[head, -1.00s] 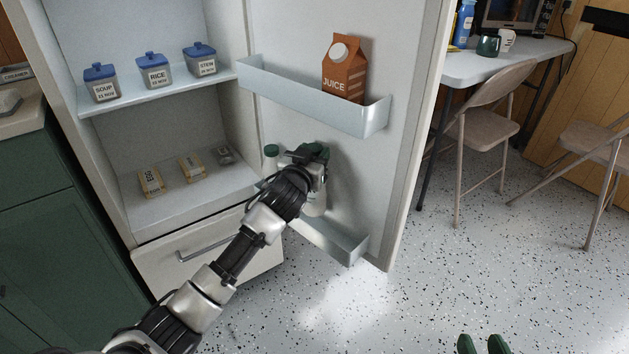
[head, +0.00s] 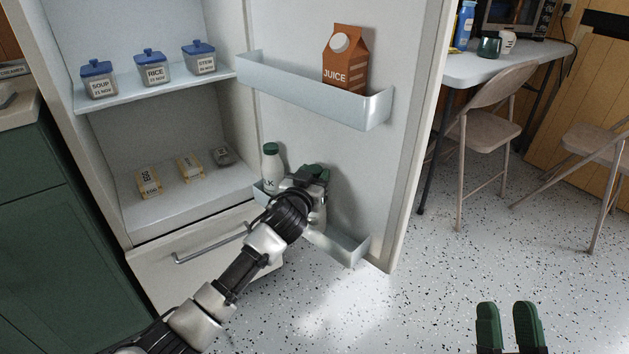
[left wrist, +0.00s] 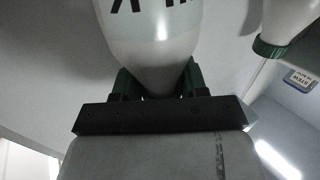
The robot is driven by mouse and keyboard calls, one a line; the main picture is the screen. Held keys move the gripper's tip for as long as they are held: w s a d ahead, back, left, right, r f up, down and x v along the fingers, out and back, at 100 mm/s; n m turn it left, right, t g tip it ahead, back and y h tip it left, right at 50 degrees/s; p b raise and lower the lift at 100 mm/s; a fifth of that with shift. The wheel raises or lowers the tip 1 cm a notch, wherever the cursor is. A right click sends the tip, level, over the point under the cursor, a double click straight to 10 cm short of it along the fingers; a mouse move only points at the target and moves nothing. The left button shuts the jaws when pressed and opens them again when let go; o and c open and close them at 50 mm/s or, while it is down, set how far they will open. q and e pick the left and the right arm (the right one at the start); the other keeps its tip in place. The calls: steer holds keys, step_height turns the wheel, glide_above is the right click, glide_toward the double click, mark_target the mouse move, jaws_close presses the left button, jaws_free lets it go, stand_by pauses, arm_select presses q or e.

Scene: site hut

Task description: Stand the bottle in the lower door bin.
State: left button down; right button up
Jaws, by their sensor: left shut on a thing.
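A white bottle (left wrist: 155,40) with dark lettering is between the fingers of my left gripper (left wrist: 155,82) in the left wrist view, gripped at its narrow neck. In the head view my left gripper (head: 315,178) is over the lower door bin (head: 342,248) and hides most of the held bottle; a pale part (head: 318,215) shows below it. Whether its base touches the bin floor is hidden. My right gripper (head: 509,325) is open and empty, low at the right over the floor.
A second white bottle (head: 271,165) with a green cap stands at the left end of the lower bin, close beside my left gripper. The upper door bin (head: 300,92) holds a juice carton (head: 345,62). A freezer drawer handle (head: 210,246) juts out near my left arm.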

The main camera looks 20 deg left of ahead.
arm_select(q)
steer(key=shift+w, duration=0.1)
arm_select(e)
steer(key=shift+s+r+t, duration=0.3)
steer(key=shift+r+t, duration=0.2)
arm_select(q)
steer(key=shift+f, duration=0.15)
arm_select(e)
steer(key=shift+s, duration=0.1)
arm_select(q)
steer(key=c, duration=0.6)
jaws_free()
arm_select(e)
steer(key=shift+r, duration=0.1)
